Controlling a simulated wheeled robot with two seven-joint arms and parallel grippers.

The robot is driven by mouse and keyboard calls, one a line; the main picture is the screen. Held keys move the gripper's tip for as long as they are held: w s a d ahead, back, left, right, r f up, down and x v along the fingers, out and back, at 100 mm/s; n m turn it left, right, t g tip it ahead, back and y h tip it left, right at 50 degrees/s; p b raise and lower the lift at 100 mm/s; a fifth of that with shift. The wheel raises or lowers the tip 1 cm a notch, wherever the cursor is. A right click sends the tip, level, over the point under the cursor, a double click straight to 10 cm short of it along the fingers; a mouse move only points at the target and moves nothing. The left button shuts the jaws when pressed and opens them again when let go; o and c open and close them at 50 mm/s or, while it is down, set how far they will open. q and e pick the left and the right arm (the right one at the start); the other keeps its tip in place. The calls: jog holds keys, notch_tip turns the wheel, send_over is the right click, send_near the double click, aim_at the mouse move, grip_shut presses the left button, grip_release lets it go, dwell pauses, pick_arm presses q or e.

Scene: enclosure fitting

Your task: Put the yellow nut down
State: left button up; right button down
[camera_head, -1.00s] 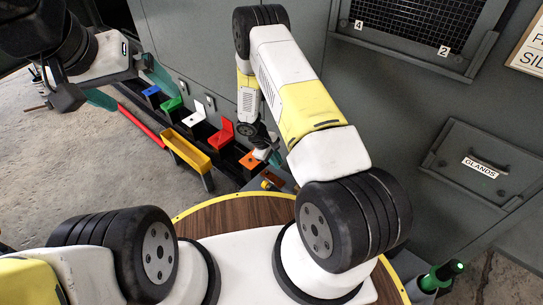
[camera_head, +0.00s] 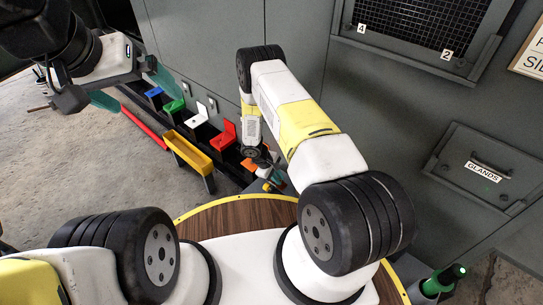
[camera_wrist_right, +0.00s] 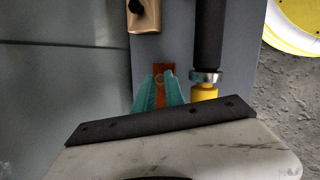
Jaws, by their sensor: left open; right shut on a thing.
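My right gripper (camera_wrist_right: 162,82) points down with its teal fingers close together. In the head view the right gripper (camera_head: 277,180) is low beside the end of the bracket row, partly hidden by my arm. My left gripper (camera_head: 131,86) is open and empty at the upper left, its teal fingers wide apart.
Beside the right fingers stands a black rod with a metal collar and yellow end (camera_wrist_right: 204,93). A dark rail carries coloured brackets, including a red one (camera_head: 224,135) and an orange one (camera_head: 248,165). A yellow tray (camera_head: 187,152) sits in front. The grey cabinet (camera_head: 400,125) stands close on the right.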

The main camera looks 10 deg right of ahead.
jog(key=shift+f, duration=0.65)
jog(key=c, duration=1.4)
grip_release()
jog(key=shift+f, duration=0.1)
